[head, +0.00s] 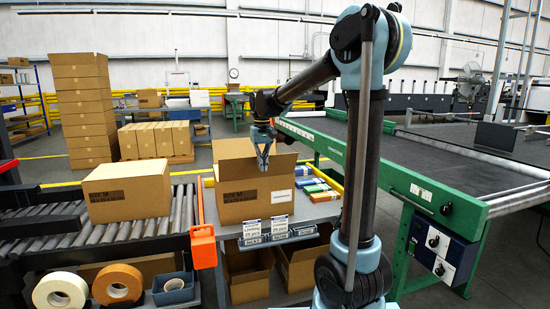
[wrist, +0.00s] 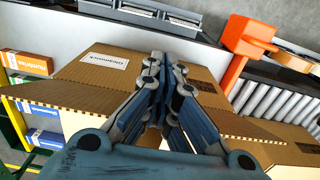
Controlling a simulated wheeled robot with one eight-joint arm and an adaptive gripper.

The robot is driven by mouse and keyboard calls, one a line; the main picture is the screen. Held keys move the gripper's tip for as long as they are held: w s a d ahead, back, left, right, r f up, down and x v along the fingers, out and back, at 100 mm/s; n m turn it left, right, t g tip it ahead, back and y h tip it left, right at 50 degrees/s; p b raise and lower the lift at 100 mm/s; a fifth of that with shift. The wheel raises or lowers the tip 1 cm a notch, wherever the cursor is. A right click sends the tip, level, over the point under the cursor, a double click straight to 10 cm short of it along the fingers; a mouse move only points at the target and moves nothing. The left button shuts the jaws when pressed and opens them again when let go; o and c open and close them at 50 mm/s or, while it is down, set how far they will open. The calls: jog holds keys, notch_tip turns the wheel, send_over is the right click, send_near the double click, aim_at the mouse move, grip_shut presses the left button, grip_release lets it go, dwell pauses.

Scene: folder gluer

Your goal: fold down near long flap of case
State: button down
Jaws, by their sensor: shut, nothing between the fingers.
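The case (head: 240,208) is an open brown carton on the grey bench, with dark print and a white label on its near face. Brown flap panels (head: 232,168) stand up behind its near face. My gripper (head: 263,168) points down over the case top, its fingers together and empty. In the wrist view, my gripper (wrist: 168,125) covers the middle of the case and reaches over a brown cardboard panel (wrist: 150,57) with a white label. Cut cardboard edges show on both sides. The fingers hide the panel's middle, and I cannot tell whether they touch it.
Small coloured boxes (head: 317,188) lie right of the case. An orange post (head: 203,243) stands left of it, beside a roller conveyor (head: 75,234) bearing a closed carton (head: 128,193). Tape rolls (head: 118,283) sit in front. A green-framed conveyor (head: 420,190) is at the right.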

send_over(258, 173)
jog(key=shift+w+d, duration=0.1)
dwell(0.6)
jog(key=shift+w, duration=0.1)
